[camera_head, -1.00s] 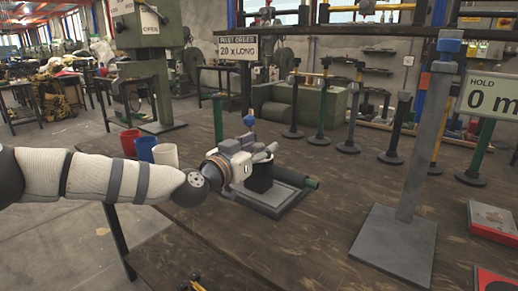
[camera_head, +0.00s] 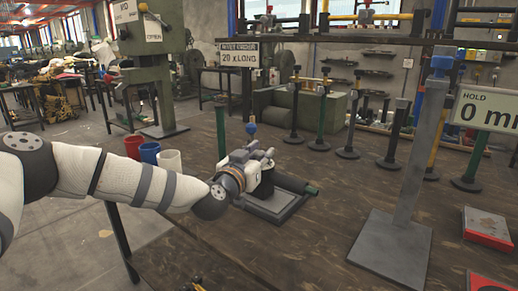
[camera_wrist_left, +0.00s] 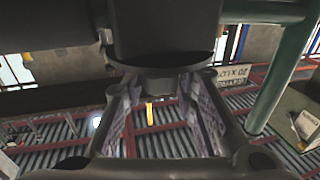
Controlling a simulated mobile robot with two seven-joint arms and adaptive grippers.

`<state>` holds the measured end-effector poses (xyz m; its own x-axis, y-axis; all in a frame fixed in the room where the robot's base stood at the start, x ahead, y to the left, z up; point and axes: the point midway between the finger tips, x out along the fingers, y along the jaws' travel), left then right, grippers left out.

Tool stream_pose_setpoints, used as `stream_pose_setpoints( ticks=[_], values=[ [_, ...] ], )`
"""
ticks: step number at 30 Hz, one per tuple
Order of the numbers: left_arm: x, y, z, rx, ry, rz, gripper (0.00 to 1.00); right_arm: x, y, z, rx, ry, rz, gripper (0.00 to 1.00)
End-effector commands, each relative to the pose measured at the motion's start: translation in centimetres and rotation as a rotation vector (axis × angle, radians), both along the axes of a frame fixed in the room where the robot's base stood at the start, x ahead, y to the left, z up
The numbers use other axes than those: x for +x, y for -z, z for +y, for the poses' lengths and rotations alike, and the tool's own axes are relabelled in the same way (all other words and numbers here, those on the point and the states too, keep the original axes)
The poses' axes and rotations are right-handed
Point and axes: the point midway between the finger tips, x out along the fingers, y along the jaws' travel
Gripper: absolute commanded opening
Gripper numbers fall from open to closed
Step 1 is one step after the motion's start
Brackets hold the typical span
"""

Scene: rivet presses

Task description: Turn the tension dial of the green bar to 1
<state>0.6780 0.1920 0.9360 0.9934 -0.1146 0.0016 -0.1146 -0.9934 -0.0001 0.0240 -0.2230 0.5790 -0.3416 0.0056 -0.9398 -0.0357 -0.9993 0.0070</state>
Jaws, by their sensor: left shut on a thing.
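The gripper is shut on this part. No dial number or mark is readable. My right gripper is not in view.
A grey post (camera_head: 420,150) and a HOLD sign (camera_head: 485,108) stand at the right. Red, blue and white cups (camera_head: 169,161) sit behind my left forearm. Several upright posts (camera_head: 347,125) line the back.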

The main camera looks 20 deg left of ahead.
Motion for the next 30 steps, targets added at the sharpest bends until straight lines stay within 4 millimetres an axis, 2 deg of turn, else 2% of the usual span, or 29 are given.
stream_pose_setpoints(
  ticks=[1,9,21,30],
  values=[
    [-0.2,-1.3,-0.3,0.005,-0.030,-0.012,0.00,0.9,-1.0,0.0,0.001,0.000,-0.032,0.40],
    [-0.1,-0.8,-0.3,0.003,-0.251,-0.009,0.00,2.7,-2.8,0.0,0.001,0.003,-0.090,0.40],
    [0.0,0.0,-0.1,0.000,-0.495,-0.001,0.00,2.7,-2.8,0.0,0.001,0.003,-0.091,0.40],
    [0.0,0.0,0.0,-0.002,-0.563,0.000,0.00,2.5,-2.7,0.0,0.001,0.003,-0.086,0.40]
  ],
)
